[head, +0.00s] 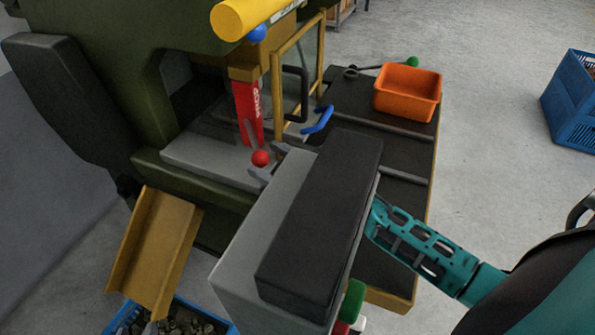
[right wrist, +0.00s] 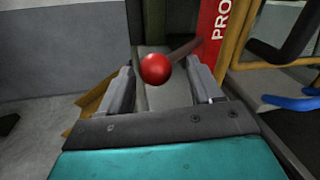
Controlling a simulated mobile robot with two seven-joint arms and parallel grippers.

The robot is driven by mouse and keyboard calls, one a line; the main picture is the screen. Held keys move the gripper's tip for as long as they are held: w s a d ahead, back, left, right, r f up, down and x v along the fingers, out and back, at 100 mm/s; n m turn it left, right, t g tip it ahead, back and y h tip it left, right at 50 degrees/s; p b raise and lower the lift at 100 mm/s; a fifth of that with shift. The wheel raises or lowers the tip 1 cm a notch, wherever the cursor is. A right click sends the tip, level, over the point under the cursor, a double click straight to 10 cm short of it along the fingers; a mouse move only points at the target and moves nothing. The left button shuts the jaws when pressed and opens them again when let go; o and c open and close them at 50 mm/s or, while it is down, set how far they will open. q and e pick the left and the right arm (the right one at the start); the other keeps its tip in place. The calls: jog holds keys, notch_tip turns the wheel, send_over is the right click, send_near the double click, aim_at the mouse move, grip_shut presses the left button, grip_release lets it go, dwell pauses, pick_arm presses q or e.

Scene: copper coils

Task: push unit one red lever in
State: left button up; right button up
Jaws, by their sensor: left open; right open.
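The red lever shows in the head view as a red ball knob (head: 261,158) in front of the green machine. In the right wrist view the knob (right wrist: 155,69) sits on a dark rod running back to the upper right. My right gripper (head: 268,162) is open at the knob, its wrist hidden behind a grey and black box. In the right wrist view my right gripper (right wrist: 160,78) has one finger on each side of the knob, with gaps visible. Contact with the knob is not seen.
The grey and black box (head: 318,225) stands in front of my right wrist. A red sign plate (head: 248,112), a yellow frame (head: 276,95) and a blue handle (head: 318,121) are close by. An orange bin (head: 407,93) sits on the dark table. A yellow chute (head: 155,250) is lower left.

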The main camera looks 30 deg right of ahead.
jog(key=b+v, duration=0.1)
jog(key=v, duration=1)
jog(key=shift+b, duration=0.3)
jog(key=shift+s+d, duration=0.2)
jog(key=shift+s, duration=0.25)
